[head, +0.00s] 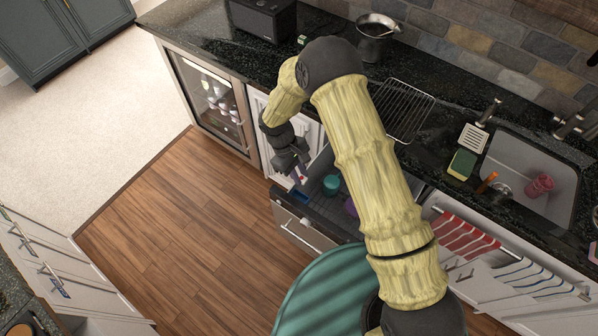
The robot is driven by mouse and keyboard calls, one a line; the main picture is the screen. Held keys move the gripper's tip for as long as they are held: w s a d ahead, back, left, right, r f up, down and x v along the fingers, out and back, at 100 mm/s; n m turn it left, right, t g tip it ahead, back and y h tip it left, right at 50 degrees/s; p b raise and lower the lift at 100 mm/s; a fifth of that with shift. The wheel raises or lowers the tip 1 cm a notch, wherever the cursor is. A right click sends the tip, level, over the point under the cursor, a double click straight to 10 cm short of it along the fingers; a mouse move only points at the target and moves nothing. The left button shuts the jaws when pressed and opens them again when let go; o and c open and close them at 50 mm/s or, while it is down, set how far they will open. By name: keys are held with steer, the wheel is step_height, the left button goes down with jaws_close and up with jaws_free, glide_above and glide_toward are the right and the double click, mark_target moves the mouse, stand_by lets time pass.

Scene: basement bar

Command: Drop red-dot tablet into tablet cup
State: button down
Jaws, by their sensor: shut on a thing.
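My gripper (298,170) points down over an open drawer below the counter. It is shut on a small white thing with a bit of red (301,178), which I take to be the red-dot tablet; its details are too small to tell. A teal cup (331,183) stands in the drawer just right of my gripper and apart from it. I take it to be the tablet cup. A blue thing (298,187) lies in the drawer just below my gripper.
The open drawer (296,216) also holds a purple thing (351,207), partly hidden by my arm. The dark counter (232,62) carries a black box (262,18), a pot (375,35) and a wire rack (403,108). The wooden floor (180,220) at left is clear.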

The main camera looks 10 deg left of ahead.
steer(key=c, duration=1.2)
jaws_free()
steer(key=shift+r, duration=0.1)
steer(key=b+v, duration=0.5)
steer(key=v, duration=1.2)
steer(key=shift+w+a, duration=0.15)
steer(key=shift+a, duration=0.05)
